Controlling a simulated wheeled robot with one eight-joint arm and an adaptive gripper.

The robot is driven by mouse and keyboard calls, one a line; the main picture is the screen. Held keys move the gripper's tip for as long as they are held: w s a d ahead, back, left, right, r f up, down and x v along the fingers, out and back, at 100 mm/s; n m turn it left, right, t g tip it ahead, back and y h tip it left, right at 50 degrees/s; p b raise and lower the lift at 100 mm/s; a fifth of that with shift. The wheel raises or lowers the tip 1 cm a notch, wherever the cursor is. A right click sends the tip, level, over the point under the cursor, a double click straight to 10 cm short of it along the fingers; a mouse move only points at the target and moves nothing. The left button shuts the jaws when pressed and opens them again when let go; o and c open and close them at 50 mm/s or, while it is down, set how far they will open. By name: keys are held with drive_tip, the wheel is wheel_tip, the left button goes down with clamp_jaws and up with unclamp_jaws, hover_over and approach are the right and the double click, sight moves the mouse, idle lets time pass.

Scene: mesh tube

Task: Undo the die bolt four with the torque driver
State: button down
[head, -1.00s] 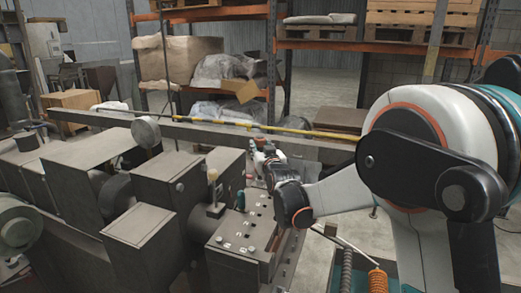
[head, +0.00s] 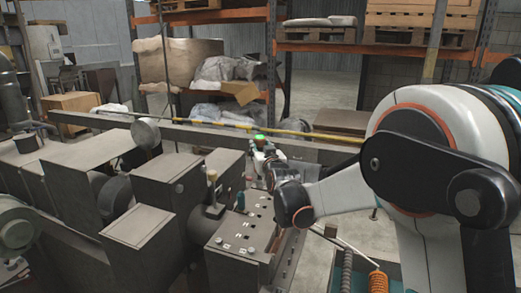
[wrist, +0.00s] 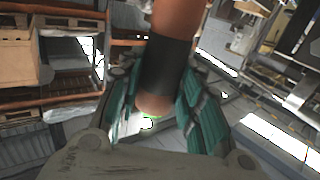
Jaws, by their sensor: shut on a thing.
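My gripper (head: 258,154) is above the far end of the machine's die block (head: 232,243) in the head view. In the wrist view its teal fingers (wrist: 158,105) are shut on the torque driver (wrist: 173,28), an orange-brown cylinder with a dark band and a rounded end. A green light (head: 259,137) glows at the gripper in the head view, and a little green shows by the driver's rounded end. The block's top has several small bolts or holes; which is bolt four, and whether the driver touches one, I cannot tell.
A wooden-handled piece (head: 212,177) and a small teal piece (head: 240,200) stand beside the die block. A long grey beam (head: 190,134) runs behind the machine. A teal tray (head: 331,277) with a orange coil (head: 377,281) is at the bottom right.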

sight(260, 138)
drive_tip(key=shift+w+r+p, duration=0.15)
drive_tip(key=shift+r+p, duration=0.2)
drive_tip(key=shift+r, duration=0.1)
drive_tip(key=shift+r+p, duration=1.25)
drive_tip(key=shift+r, duration=1.2)
drive_tip(key=shift+f, duration=0.15)
